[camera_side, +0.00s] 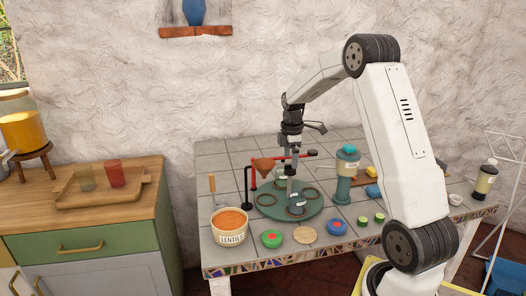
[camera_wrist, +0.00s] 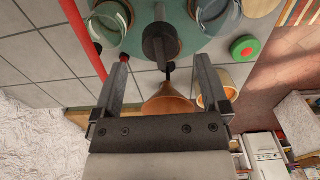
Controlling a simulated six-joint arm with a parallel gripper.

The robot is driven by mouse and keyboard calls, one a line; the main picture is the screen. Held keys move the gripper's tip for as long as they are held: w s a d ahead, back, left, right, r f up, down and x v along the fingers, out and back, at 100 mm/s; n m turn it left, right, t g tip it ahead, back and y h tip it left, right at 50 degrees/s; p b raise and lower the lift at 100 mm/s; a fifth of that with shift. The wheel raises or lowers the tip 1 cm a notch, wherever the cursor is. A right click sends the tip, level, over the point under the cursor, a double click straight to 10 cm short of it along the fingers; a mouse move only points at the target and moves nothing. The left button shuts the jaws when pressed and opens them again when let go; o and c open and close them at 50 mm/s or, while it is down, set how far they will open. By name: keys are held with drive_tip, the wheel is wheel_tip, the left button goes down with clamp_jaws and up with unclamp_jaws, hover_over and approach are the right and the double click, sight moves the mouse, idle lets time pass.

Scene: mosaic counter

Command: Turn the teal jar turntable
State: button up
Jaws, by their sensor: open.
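The teal turntable (camera_side: 277,211) lies flat on the tiled counter, with several dark rings on its top. Its teal surface also shows at the top of the wrist view (camera_wrist: 186,46). Glass jars stand on it, one at the upper left (camera_wrist: 107,24) and one at the upper right (camera_wrist: 222,16) of the wrist view. A dark post (camera_wrist: 160,46) shows between them. My gripper (camera_side: 291,176) points down over the turntable. In the wrist view its two fingers (camera_wrist: 161,60) are apart, with the post between or just beyond their tips; contact is not clear.
A red bar (camera_wrist: 83,35) runs close by the left finger. An orange-brown funnel (camera_side: 264,164) hangs left of my gripper. The lentils tub (camera_side: 229,226), a green lid (camera_side: 272,238) and a blue lid (camera_side: 336,227) stand in front. A teal dispenser (camera_side: 345,175) stands right.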

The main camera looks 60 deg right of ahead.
sight(290, 165)
drive_tip(key=shift+f, duration=1.7)
clamp_jaws()
